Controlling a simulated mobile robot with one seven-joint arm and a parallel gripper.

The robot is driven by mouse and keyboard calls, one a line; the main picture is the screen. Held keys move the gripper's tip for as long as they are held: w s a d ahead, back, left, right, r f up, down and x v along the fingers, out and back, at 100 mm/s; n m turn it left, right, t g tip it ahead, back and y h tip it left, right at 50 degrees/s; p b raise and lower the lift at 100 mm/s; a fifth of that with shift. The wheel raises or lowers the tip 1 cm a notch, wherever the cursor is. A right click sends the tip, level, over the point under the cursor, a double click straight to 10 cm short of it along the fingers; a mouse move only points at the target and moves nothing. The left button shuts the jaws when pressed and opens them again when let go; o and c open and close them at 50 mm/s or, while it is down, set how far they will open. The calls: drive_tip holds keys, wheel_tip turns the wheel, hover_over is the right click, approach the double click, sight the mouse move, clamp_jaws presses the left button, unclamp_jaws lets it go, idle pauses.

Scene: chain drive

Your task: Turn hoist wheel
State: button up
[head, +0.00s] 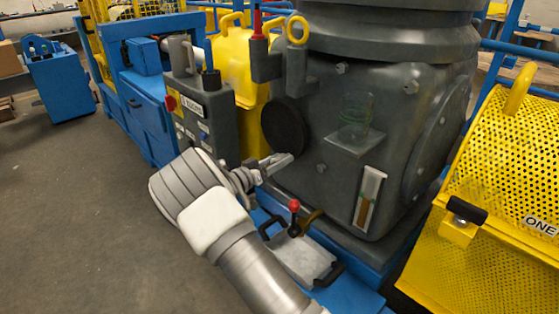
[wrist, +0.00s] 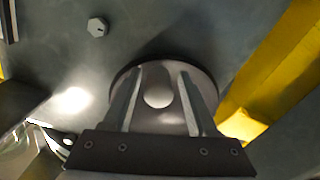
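A dark round disc (head: 284,127), which looks like the hoist wheel, is on the side of the big grey housing. In the wrist view, a round grey disc (wrist: 163,125) with a pale round hub (wrist: 158,95) fills the middle. My gripper (head: 279,161) is just in front of and below the dark disc in the head view. In the wrist view my gripper (wrist: 161,72) has its two fingers apart, on either side of the hub. I cannot tell whether they touch the disc. The disc's lower edge is hidden by the gripper.
The grey housing (head: 330,190) stands close behind my gripper. A control box (head: 205,115) and yellow guard (head: 235,60) stand left of it. A red-knobbed lever (head: 294,206) is below. A yellow mesh guard (head: 500,190) is at right. Open floor (head: 80,220) lies left.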

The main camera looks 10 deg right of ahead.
idle(0.3)
drive_tip(key=p+v, duration=0.4)
drive_tip(key=v, duration=1.3)
drive_tip(key=shift+a, duration=0.2)
drive_tip(key=shift+s+r, duration=0.1)
drive_tip(key=shift+s, duration=0.05)
